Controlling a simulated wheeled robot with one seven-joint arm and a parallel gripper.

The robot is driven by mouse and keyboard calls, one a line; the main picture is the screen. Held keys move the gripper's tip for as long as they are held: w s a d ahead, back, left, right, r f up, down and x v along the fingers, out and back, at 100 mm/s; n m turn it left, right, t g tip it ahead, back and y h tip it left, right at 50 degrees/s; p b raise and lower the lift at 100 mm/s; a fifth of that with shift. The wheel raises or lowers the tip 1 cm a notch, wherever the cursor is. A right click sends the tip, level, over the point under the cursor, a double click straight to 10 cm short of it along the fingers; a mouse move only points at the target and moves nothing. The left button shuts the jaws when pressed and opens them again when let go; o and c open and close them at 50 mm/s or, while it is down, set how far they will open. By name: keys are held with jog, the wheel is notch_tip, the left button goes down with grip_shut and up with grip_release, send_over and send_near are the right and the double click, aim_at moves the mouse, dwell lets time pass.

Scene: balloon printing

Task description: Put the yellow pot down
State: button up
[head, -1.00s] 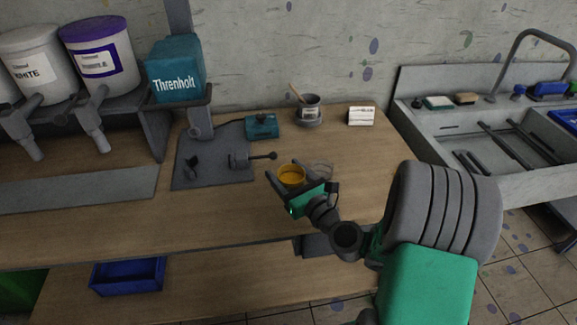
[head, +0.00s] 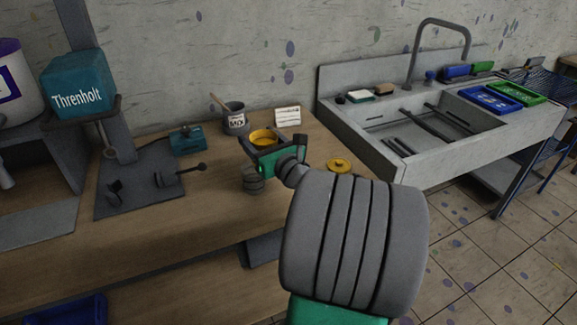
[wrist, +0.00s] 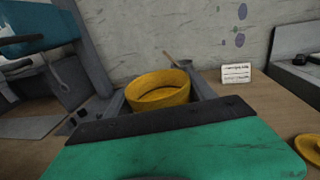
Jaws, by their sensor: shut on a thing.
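The yellow pot (head: 263,137) is upright between the fingers of my gripper (head: 265,141). It also shows in the wrist view (wrist: 158,92), open side up, with my grey fingers on both sides of it. My gripper is shut on it. In the head view it appears just in front of the grey MIX pot (head: 235,124) and the white card (head: 287,116), over the right part of the wooden table (head: 220,210). My gripper hides its lower part, so the gap to the table cannot be told.
A yellow round lid or dish (head: 340,166) lies right of my gripper. A greyish jar (head: 252,181) stands just below it. A teal box (head: 187,140) and a dark mat (head: 140,190) are left. A sink (head: 400,130) adjoins the table at right.

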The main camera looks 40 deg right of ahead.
jog(key=d+f, duration=0.3)
jog(key=d, duration=0.1)
jog(key=w+d+f+b, duration=0.1)
jog(key=d+f, duration=0.2)
jog(key=d, duration=0.1)
jog(key=w+d+f+b, duration=0.1)
jog(key=d+f, duration=0.2)
jog(key=d, duration=0.1)
jog(key=shift+w+d, duration=0.1)
jog(key=shift+d, duration=0.15)
jog(key=shift+d+f+b, duration=0.2)
jog(key=shift+f+b, duration=0.15)
notch_tip(320, 180, down, 3)
jog(key=shift+d+f+b, duration=0.1)
jog(key=shift+b, duration=0.2)
jog(key=o, duration=1.8)
